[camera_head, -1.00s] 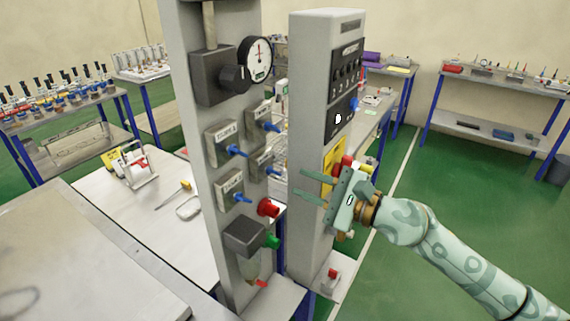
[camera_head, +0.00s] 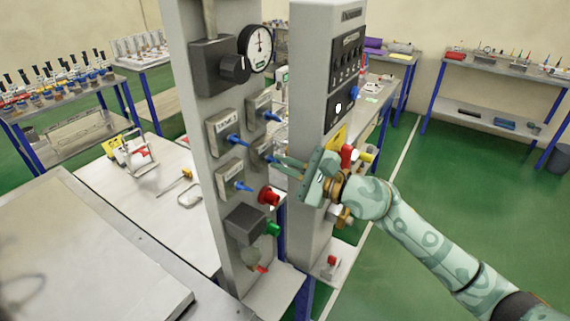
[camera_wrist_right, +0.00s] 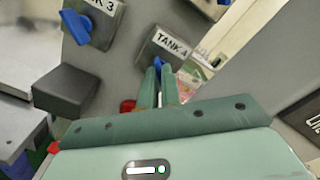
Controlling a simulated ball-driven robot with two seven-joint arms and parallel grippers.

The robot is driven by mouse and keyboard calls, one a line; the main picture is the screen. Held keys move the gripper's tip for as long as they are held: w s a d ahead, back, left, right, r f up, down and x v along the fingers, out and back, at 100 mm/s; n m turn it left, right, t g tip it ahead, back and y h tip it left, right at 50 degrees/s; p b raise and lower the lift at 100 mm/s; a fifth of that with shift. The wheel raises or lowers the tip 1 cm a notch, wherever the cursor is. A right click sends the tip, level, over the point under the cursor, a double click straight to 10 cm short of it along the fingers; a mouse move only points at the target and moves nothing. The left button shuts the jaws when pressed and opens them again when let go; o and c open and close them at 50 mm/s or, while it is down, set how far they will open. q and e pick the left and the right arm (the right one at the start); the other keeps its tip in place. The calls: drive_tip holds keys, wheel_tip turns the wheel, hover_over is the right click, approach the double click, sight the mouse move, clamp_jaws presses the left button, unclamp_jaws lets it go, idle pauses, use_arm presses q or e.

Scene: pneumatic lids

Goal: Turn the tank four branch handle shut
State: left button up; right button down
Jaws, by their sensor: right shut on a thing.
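The tank four branch block (camera_head: 259,149) is on the grey panel, lower right of the labelled blocks. It also shows in the right wrist view with its "TANK 4" label (camera_wrist_right: 172,41). Its blue handle (camera_wrist_right: 157,63) shows there between my fingertips. My right gripper (camera_head: 278,160) reaches in from the right, shut on that handle; the fingers hide part of it. The fingers also show in the right wrist view (camera_wrist_right: 158,72). The handle's exact angle is hard to tell. My left gripper is not in view.
The tank three block (camera_head: 235,180) with its blue handle sits lower left. A red knob (camera_head: 268,197) and a green knob (camera_head: 272,229) are just below. A second grey column (camera_head: 309,100) stands close to the right, beside my wrist. A dial gauge (camera_head: 258,48) is above.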

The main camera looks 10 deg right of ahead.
drive_tip(key=m+p, duration=0.2)
drive_tip(key=m, duration=0.1)
drive_tip(key=shift+r, duration=0.1)
drive_tip(key=m+p, duration=0.3)
drive_tip(key=m, duration=0.3)
drive_tip(key=shift+p, duration=0.3)
drive_tip(key=m+p, duration=0.2)
drive_tip(key=m, duration=0.2)
drive_tip(key=shift+m+p, duration=1.3)
drive_tip(key=shift+m, duration=1.2)
drive_tip(key=c, duration=1.6)
unclamp_jaws()
